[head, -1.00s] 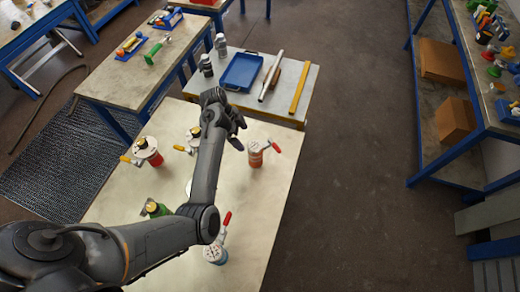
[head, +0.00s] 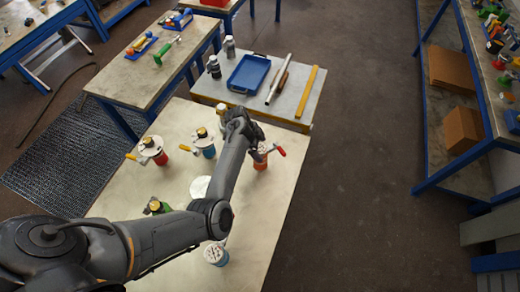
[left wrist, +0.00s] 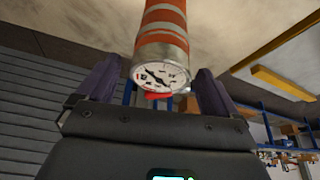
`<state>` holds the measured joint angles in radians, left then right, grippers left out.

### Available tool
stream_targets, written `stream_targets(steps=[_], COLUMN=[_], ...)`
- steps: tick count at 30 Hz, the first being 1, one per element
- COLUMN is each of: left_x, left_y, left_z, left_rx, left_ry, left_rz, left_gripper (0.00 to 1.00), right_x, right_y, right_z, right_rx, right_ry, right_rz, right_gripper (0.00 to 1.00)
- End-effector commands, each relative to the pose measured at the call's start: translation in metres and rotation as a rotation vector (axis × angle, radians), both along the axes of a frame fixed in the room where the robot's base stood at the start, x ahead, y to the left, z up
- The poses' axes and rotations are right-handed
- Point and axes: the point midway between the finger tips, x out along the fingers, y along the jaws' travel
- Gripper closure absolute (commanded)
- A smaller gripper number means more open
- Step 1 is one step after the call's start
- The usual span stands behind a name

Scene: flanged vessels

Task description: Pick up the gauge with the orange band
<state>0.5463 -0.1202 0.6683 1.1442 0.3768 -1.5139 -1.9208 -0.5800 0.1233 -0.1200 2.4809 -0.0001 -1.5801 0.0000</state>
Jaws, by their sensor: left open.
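The gauge with the orange band (head: 261,163) stands on the near pale table, partly hidden behind my left gripper (head: 256,143) in the head view. A red-handled part shows beside its top. In the left wrist view the orange-banded gauge (left wrist: 162,40) is large, with pale stripes and a white dial facing the camera. My left gripper is open, with one dark finger on each side of the gauge in that view. I cannot tell whether either finger touches it. My right gripper is not in view.
Other vessels stand on the near table (head: 245,225): a red one (head: 152,149), a blue one (head: 205,145), a green one (head: 156,207) and a light-blue one (head: 215,255). Behind is a table with a blue tray (head: 248,74). Open floor lies to the right.

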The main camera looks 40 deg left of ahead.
Motion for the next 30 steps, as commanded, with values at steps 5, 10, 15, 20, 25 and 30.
stream_targets(steps=[5, 10, 15, 20, 25, 30], left_x=[0.0015, 0.0014, 0.0014, 0.0014, 0.0015, 0.0015], left_y=[-0.0032, -0.0031, -0.0032, -0.0032, -0.0030, -0.0029], left_z=[-0.0081, -0.0081, -0.0079, -0.0079, -0.0076, -0.0070], left_rx=[0.000, 0.000, -0.001, -0.001, 0.000, 0.000], left_ry=[0.000, 0.000, 0.001, 0.001, 0.000, 0.000], left_rz=[0.001, 0.000, 0.000, 0.000, 0.000, 0.000], left_gripper=[0.06, 0.06, 0.29, 0.53, 0.67, 0.67], right_x=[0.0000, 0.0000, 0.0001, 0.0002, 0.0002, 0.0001], right_y=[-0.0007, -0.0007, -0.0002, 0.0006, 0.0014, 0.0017], right_z=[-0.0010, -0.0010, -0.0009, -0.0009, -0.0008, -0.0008], right_rx=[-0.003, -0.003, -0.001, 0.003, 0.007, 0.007], right_ry=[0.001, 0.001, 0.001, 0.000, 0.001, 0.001], right_rz=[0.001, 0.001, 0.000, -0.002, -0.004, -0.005], right_gripper=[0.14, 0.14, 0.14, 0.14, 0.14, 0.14])
